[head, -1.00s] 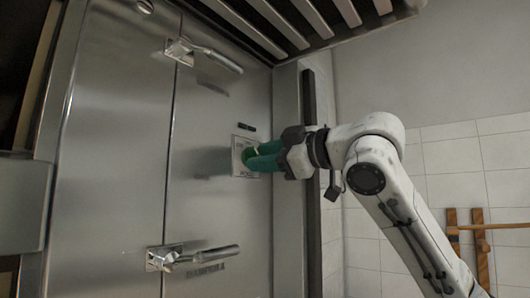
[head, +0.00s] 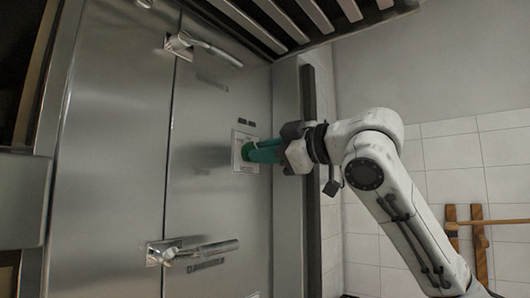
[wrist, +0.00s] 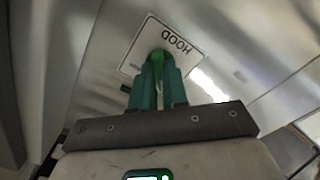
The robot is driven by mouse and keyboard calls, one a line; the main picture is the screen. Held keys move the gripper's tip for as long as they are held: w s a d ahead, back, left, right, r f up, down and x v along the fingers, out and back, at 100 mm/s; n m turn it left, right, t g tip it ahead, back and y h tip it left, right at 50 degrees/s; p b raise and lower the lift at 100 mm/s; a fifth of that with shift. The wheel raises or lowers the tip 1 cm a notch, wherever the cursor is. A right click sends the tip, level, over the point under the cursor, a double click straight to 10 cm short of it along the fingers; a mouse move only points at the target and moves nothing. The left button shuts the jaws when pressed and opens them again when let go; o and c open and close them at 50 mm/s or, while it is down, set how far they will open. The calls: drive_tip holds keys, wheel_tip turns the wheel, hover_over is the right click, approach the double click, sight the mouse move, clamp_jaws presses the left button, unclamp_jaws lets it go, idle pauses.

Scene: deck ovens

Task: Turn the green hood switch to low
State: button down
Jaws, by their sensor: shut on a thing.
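The green hood switch (head: 246,151) sits on a white label plate (head: 237,136) on the steel front. In the wrist view the switch (wrist: 157,57) shows between the fingertips, and its plate (wrist: 184,55) reads HOOD. My gripper (head: 254,151) has teal fingers and reaches the switch from the right. It is shut on the switch, as the wrist view (wrist: 158,66) also shows. The fingers hide much of the switch and plate. I cannot read which setting the switch points to.
Steel lever handles stick out above (head: 206,48) and below (head: 204,251) the switch on the steel doors. A slatted hood (head: 290,18) hangs overhead. A vertical steel post (head: 288,225) stands close behind my gripper. A wooden rack (head: 480,240) is on the tiled wall at right.

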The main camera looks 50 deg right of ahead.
drive_tip(key=m, duration=0.8)
drive_tip(key=shift+a+m, duration=0.1)
drive_tip(key=shift+m, duration=0.2)
idle(0.6)
drive_tip(key=c, duration=1.1)
unclamp_jaws()
drive_tip(key=shift+c, duration=0.2)
drive_tip(key=shift+s, duration=0.1)
